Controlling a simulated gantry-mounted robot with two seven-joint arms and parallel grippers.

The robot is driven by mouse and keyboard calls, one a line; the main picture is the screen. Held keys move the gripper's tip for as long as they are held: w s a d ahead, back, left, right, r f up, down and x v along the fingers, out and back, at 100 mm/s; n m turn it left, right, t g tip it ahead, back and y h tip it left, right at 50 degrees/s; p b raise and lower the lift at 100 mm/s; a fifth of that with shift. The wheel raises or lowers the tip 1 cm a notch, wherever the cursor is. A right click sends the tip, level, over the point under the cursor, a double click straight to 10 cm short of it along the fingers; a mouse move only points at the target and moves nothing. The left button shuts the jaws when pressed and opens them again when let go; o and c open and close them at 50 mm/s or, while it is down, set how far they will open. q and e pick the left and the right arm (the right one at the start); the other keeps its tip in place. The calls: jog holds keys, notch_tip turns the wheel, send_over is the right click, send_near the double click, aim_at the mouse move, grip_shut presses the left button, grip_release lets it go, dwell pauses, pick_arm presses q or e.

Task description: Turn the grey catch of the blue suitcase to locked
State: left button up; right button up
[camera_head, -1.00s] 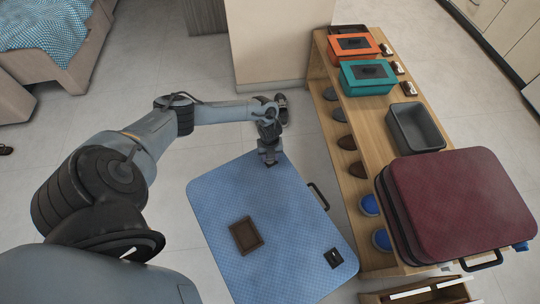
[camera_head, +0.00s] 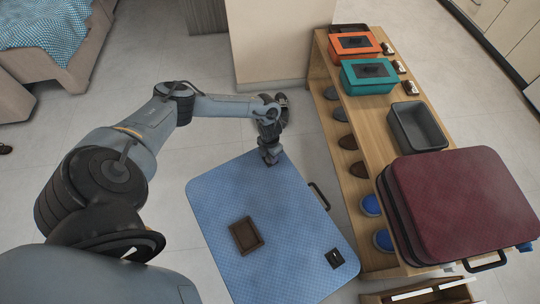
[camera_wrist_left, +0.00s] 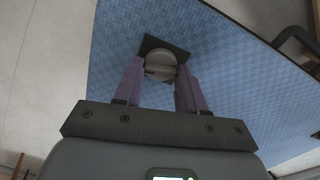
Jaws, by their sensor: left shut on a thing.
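The blue suitcase (camera_head: 285,210) lies flat on the floor, with a dark carry handle on its right side. In the left wrist view its blue textured lid (camera_wrist_left: 235,75) fills much of the picture. A round grey catch (camera_wrist_left: 160,63) sits on a dark square plate (camera_wrist_left: 151,42) on the lid. My left gripper (camera_head: 270,159) is at the suitcase's far corner. Its two fingers (camera_wrist_left: 159,80) are shut on the grey catch, one on each side. In the head view the gripper hides this catch. The right gripper is not in view.
A second dark plate (camera_head: 334,258) is near the suitcase's near right corner, and a brown tray (camera_head: 246,235) lies on the lid. A wooden bench (camera_head: 375,125) stands to the right, bearing a maroon suitcase (camera_head: 460,200), a grey bin (camera_head: 417,127) and boxes. Floor to the left is clear.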

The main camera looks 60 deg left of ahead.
pick_arm(q)
jog(key=shift+m, duration=1.2)
jog(key=o, duration=1.1)
jog(key=shift+c, duration=0.2)
jog(key=shift+r, duration=0.4)
notch_tip(320, 180, up, 10)
jog(key=p, duration=0.5)
jog(key=shift+s, duration=0.1)
